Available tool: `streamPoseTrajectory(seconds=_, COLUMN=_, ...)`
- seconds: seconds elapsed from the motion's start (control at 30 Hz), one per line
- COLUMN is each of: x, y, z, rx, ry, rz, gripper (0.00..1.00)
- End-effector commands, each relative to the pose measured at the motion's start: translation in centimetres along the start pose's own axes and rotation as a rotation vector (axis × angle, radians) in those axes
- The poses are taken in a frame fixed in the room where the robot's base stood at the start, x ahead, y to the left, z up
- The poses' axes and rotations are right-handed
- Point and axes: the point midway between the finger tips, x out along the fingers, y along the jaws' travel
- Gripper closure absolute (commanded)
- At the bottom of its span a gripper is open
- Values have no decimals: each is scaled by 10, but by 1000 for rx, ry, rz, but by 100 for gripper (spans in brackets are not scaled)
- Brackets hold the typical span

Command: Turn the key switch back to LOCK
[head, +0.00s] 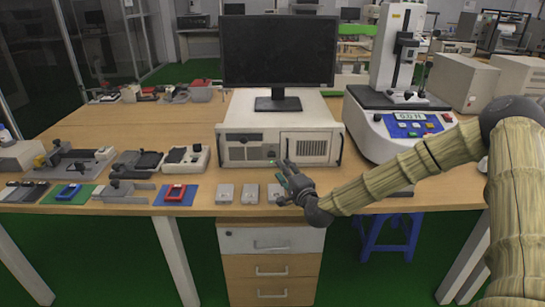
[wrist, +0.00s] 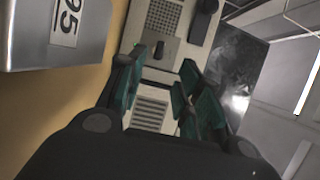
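A pale panel (wrist: 150,75) with vent grilles lies ahead of my gripper in the wrist view. A small dark protruding piece (wrist: 158,50) on it looks like the key switch; its setting and any LOCK mark cannot be read. My gripper (wrist: 164,75) is open, with green-lined fingers apart and nothing between them. The dark piece shows just beyond the fingertips, and I see no contact. In the head view my gripper (head: 285,167) is in front of the white computer case (head: 242,148), above the table's front edge. The key cannot be made out there.
Small grey boxes (head: 225,192) stand along the table's front edge beside my gripper. A monitor (head: 278,50) stands on the case. A test stand (head: 400,130) is to the right.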

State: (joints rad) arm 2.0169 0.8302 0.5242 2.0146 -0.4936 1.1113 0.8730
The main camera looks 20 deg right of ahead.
Motion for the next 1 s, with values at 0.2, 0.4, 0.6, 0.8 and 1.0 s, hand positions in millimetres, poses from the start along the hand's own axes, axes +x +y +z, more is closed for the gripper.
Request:
streamPoseTrajectory(seconds=0.2, x=35, y=0, z=-1, rx=-2, ry=1, rz=0, gripper=65)
streamPoseTrajectory(seconds=0.4, x=66, y=0, z=-1, rx=-2, ry=1, rz=0, gripper=65)
streamPoseTrajectory(seconds=0.6, x=86, y=0, z=0, rx=0, ry=0, rz=1, gripper=65)
streamPoseTrajectory(seconds=0.8, x=93, y=1, z=0, rx=0, ry=-1, rz=1, gripper=65)
streamPoseTrajectory(seconds=1.0, x=93, y=1, z=0, rx=0, ry=-1, rz=1, gripper=65)
